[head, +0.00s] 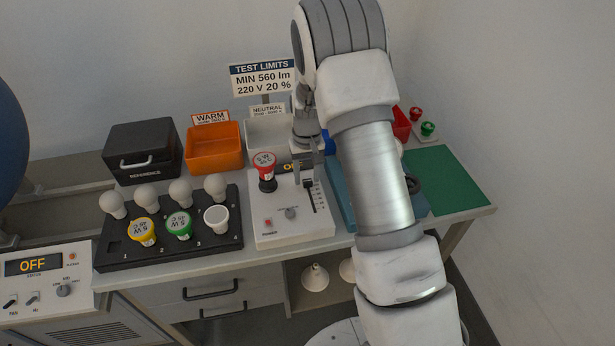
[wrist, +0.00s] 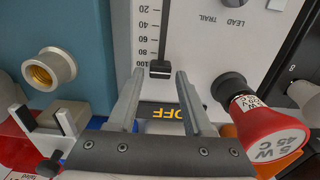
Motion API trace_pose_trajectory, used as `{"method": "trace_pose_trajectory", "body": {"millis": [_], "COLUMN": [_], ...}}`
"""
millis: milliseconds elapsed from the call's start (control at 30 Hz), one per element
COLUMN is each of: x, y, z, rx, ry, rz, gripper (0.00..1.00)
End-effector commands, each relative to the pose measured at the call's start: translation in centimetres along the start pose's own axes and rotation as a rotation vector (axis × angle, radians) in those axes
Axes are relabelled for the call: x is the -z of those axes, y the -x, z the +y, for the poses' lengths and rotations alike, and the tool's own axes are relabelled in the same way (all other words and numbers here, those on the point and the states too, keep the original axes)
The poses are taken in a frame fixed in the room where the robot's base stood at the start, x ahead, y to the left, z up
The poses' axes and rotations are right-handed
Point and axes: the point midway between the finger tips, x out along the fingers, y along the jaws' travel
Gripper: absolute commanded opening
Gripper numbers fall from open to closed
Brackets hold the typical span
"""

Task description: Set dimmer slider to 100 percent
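The dimmer slider has a black knob (wrist: 160,69) in a dark vertical slot on the white test panel (head: 290,232). In the wrist view the knob sits at the 100 end of its printed scale. My gripper (wrist: 159,73) is open, its two fingertips on either side of the knob with gaps showing. I cannot tell whether the tips are level with it in height. In the head view my gripper (head: 309,178) is over the far end of the slot (head: 309,200), and the knob cannot be made out.
A red-based bulb (head: 264,160) stands in the panel's socket; the panel display (wrist: 163,112) reads OFF. A black bulb rack (head: 115,249) is at left. Orange bin (head: 215,148), grey neutral bin (head: 266,128) and sign (head: 262,79) stand behind. A green mat (head: 447,180) lies right.

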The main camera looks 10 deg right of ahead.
Motion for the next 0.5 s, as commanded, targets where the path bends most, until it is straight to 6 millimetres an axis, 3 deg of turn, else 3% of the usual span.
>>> {"method": "trace_pose_trajectory", "body": {"millis": [333, 500], "x": [-0.3, -0.2], "y": [-0.1, 1.3], "z": [0.0, 0.0], "rx": [0.000, 0.000], "ry": [0.000, 0.000], "rz": [-0.008, -0.006], "gripper": [0.62, 0.62]}}
